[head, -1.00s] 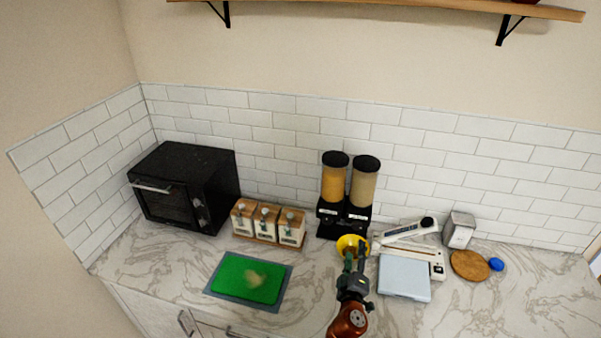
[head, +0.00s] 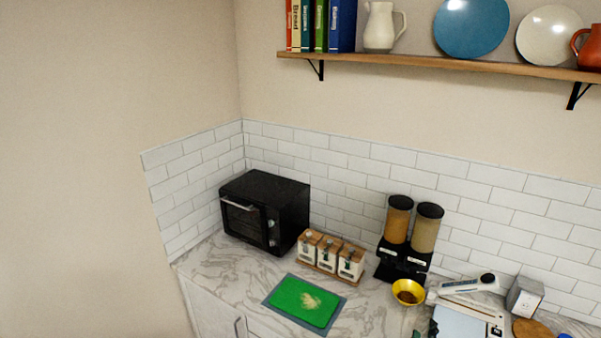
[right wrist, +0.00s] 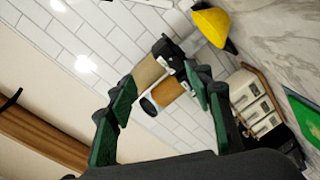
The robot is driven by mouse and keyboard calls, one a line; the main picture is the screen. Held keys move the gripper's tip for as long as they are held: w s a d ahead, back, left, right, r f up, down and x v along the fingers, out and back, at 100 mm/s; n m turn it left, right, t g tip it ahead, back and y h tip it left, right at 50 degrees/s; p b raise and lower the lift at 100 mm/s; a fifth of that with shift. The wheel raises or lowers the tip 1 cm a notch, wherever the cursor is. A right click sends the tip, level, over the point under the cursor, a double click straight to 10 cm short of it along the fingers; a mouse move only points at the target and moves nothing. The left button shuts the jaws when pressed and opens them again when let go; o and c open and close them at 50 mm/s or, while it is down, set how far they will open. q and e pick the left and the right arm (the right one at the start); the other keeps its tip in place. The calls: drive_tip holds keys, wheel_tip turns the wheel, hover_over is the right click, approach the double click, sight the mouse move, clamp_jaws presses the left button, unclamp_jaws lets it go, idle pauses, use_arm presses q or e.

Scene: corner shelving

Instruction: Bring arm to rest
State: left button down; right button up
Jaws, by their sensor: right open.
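My right gripper shows in the right wrist view (right wrist: 160,92) with its green-padded fingers spread wide and nothing between them. In the head view only a small green tip of it (head: 418,334) shows at the bottom edge, below the bowl. The yellow bowl (head: 408,291) stands upright on the counter in front of the dispenser, with something dark brown in it. It also shows in the right wrist view (right wrist: 217,28), apart from the fingers. My left gripper is in neither view.
The twin dispenser (head: 412,238), several white canisters (head: 330,255) and a black oven (head: 264,212) line the wall. A green cutting board (head: 306,301) lies in front. A white sealer-like device (head: 470,304) stands right of the bowl. A shelf (head: 430,62) with dishes hangs above.

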drive_tip(key=s+d+f+m+g+y, duration=0.1)
drive_tip(key=s+d+f+m+g, duration=0.25)
drive_tip(key=s+f, duration=0.45)
drive_tip(key=s+d+f+m+g+y, duration=0.15)
drive_tip(key=s+f+g, duration=0.3)
drive_tip(key=s, duration=0.55)
drive_tip(key=s+a+f+m+g+y, duration=0.1)
drive_tip(key=s+a+f+g+y, duration=0.2)
drive_tip(key=s, duration=0.5)
drive_tip(key=s+a+f+m+g+y, duration=0.1)
drive_tip(key=s+a+f+y, duration=0.2)
drive_tip(key=s, duration=0.6)
wheel_tip(320, 180, down, 32)
drive_tip(key=a+n+b, duration=0.1)
drive_tip(key=a+b, duration=0.2)
drive_tip(key=b, duration=0.1)
use_arm(q)
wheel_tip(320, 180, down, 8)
drive_tip(key=b, duration=0.4)
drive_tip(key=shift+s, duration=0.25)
use_arm(e)
drive_tip(key=s+f+g, duration=0.2)
drive_tip(key=s+f, duration=1.8)
drive_tip(key=f, duration=0.3)
drive_tip(key=shift+s+f+n+h, duration=0.35)
drive_tip(key=shift+s+n, duration=0.05)
